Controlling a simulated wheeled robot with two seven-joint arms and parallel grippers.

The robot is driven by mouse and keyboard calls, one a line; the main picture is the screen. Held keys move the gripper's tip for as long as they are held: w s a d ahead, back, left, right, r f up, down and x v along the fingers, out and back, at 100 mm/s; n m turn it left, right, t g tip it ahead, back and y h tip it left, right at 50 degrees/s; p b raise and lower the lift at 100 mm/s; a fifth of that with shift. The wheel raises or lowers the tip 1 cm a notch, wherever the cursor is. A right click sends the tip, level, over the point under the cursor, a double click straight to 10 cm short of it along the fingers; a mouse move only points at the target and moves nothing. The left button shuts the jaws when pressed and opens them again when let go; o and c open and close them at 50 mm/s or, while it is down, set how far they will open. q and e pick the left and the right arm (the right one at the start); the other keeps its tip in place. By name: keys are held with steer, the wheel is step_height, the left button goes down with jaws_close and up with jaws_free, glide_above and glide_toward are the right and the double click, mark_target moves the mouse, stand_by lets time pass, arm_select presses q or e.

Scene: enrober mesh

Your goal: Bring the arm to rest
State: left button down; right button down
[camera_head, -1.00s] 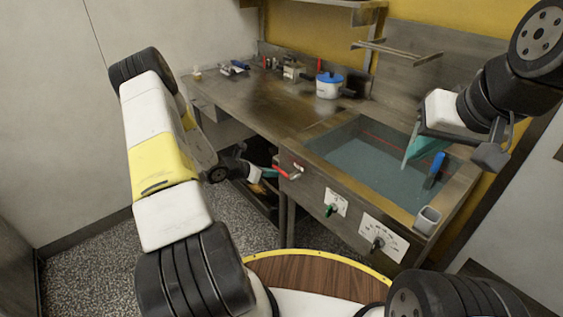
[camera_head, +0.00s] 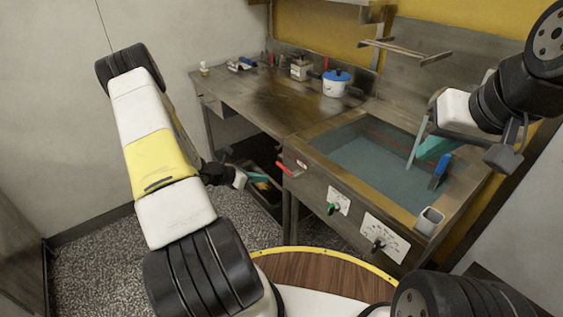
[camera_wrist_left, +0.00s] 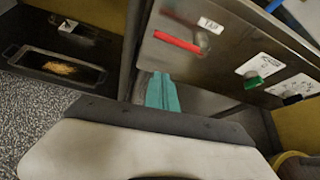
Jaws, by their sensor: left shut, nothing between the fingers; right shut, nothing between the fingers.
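My left arm comes in from the left of the head view, bent at a white and yellow link. Its gripper (camera_head: 258,177) is low in front of the counter, below the tabletop. Its teal fingers are together and empty; they also show in the left wrist view (camera_wrist_left: 162,92), below the red handle (camera_wrist_left: 178,41) on the counter's front panel. My right gripper (camera_head: 431,150) hangs over the sunken basin (camera_head: 372,160) at the right, with its teal fingers shut and empty.
A blue-handled tool (camera_head: 440,171) stands in the basin near a small grey cup (camera_head: 429,221). A white pot with a blue lid (camera_head: 336,83) stands on the steel counter (camera_head: 270,103). A dark tray (camera_wrist_left: 40,62) lies low under the counter. Knobs (camera_head: 378,246) stick out of the front panel.

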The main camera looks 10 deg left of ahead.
arm_select(q)
steer(key=s+d+r+m+g, duration=0.25)
steer(key=d+r+m, duration=0.2)
steer(key=r, duration=0.35)
steer(key=s+d+r+m+g, duration=0.1)
steer(key=s+d+r+m, duration=0.25)
steer(key=r+m, duration=0.4)
steer(key=s+d+r+m+g, duration=0.2)
steer(key=s+d+r+m, duration=0.15)
steer(key=r, duration=0.65)
steer(key=s+r+m+t+y, duration=0.3)
steer(key=s+r+m+y, duration=0.2)
steer(key=s+r+m, duration=0.8)
steer(key=s+m, duration=0.1)
steer(key=s, duration=0.3)
steer(key=shift+y, duration=0.4)
